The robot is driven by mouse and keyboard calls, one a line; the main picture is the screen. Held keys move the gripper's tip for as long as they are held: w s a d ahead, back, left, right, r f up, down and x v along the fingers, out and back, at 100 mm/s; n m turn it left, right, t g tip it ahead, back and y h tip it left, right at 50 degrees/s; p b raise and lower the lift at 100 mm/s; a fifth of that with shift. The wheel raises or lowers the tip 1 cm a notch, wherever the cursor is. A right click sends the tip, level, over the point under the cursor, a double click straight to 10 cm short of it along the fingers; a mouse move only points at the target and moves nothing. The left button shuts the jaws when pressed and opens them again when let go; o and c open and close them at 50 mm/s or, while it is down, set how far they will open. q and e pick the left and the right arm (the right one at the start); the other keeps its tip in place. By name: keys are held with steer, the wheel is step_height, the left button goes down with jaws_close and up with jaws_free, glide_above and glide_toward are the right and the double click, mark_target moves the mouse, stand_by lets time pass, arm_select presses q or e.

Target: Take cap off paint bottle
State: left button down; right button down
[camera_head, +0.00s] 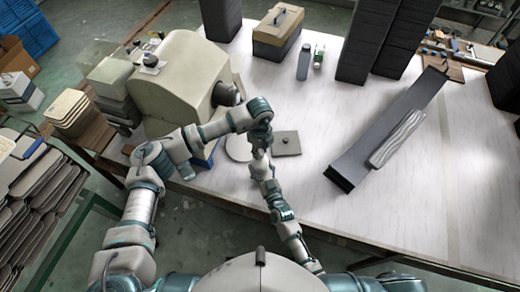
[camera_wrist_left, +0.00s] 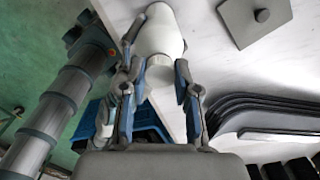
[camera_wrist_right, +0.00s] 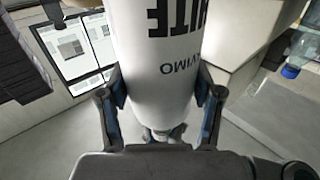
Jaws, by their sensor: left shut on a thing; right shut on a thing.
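A white paint bottle (camera_head: 261,168) is between my two grippers near the table's front edge. In the right wrist view the bottle (camera_wrist_right: 155,50) shows large dark letters, upside down. My right gripper (camera_wrist_right: 160,95) is shut on its body, one finger on each side. In the left wrist view the bottle's white body (camera_wrist_left: 160,32) narrows towards my left gripper (camera_wrist_left: 157,72). The pale cap end (camera_wrist_left: 156,76) lies between the left fingers, which are shut on it. In the head view the left gripper (camera_head: 260,150) comes from above; its fingers and the cap are too small to tell apart.
A flat grey square plate with a knob (camera_head: 286,143) lies just right of the bottle. A large beige machine (camera_head: 180,80) stands to the left. A long dark tray panel (camera_head: 385,135) lies right. Grey and green bottles, a toolbox (camera_head: 278,32) and dark stacks stand behind.

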mark_target(260, 152)
arm_select(q)
steer(key=shift+r, duration=0.2)
arm_select(e)
steer(key=shift+f, duration=0.1)
arm_select(q)
steer(key=shift+r, duration=0.95)
steer(key=shift+r, duration=0.1)
steer(key=shift+r, duration=1.9)
arm_select(e)
steer(key=shift+c, duration=0.6)
jaws_free()
arm_select(q)
steer(key=shift+d, duration=0.1)
arm_select(e)
steer(key=v, duration=1.2)
